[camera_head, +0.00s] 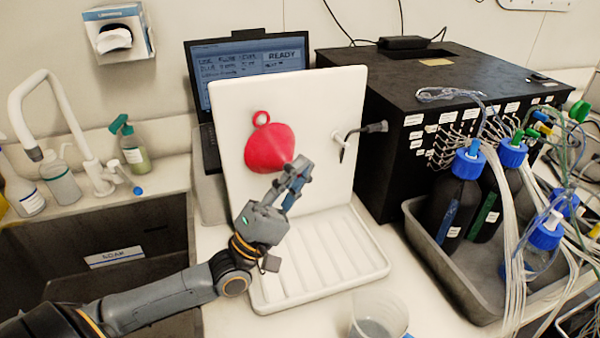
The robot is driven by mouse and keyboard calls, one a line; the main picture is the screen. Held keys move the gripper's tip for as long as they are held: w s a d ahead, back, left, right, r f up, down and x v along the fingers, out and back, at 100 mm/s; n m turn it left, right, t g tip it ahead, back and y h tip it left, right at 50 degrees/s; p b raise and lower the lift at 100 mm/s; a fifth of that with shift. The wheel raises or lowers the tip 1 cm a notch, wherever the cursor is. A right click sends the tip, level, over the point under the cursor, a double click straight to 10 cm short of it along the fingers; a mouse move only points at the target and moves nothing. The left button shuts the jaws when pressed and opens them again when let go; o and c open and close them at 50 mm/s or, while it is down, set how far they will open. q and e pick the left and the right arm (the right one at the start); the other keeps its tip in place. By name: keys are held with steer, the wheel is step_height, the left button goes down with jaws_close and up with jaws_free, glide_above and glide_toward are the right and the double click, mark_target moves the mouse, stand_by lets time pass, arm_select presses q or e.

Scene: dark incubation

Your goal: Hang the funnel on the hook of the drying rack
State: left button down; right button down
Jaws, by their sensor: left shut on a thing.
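The red funnel (270,150) is in front of the white upright panel of the drying rack (235,200), with its ring (261,118) at the top. My left gripper (297,172) is shut on the funnel at its lower right side; the fingers hide the part they hold. My right gripper is not in view.
The ribbed tray of the rack (325,255) is empty. A clear beaker (378,315) stands in front. A black box (440,80) is behind, and a grey tray (425,250) with dark bottles and tubing stands right. A sink (120,260) is left; a laptop (245,70) is behind the panel.

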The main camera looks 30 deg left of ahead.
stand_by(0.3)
arm_select(q)
steer(key=c, duration=0.7)
jaws_free()
steer(key=shift+s+d, duration=0.1)
steer(key=s+d, duration=0.4)
steer(key=d, duration=0.1)
steer(key=shift+s+f+p, duration=0.2)
steer(key=shift+f+p, duration=0.25)
stand_by(0.5)
steer(key=shift+d, duration=0.1)
